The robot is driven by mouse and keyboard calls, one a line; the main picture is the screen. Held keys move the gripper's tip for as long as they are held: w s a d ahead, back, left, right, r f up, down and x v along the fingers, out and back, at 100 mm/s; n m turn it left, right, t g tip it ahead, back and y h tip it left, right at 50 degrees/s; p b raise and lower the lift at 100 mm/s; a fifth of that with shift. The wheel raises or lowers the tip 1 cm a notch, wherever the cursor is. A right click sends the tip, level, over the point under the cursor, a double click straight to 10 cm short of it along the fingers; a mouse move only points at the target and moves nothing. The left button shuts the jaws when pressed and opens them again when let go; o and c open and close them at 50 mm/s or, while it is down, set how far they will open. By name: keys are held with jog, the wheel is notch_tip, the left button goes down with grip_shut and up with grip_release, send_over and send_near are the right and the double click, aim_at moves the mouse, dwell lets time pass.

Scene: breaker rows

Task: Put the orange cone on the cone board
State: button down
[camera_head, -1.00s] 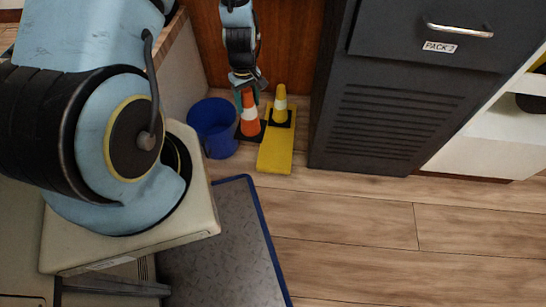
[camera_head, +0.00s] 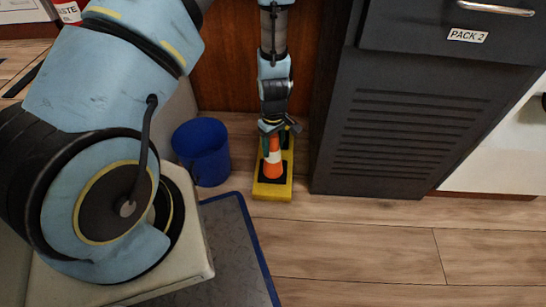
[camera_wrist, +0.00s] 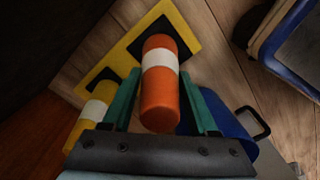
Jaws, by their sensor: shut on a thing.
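I cannot tell whether the base touches the board. My gripper (camera_head: 274,138) is shut on the cone's upper part from above; it also shows in the wrist view (camera_wrist: 161,92). A yellow cone (camera_wrist: 92,112) with a white band stands on the board's other part, mostly hidden in the head view.
A blue bucket (camera_head: 201,152) stands on the floor left of the board. A dark cabinet (camera_head: 385,120) stands close on the right. A grey mat with a blue edge (camera_head: 236,250) lies in front. The wooden floor (camera_head: 370,240) at the front right is clear.

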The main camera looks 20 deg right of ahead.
aim_at(272, 169)
jog(key=shift+f+b, duration=0.6)
jog(key=shift+f, duration=1.2)
jog(key=shift+c, duration=0.9)
grip_release()
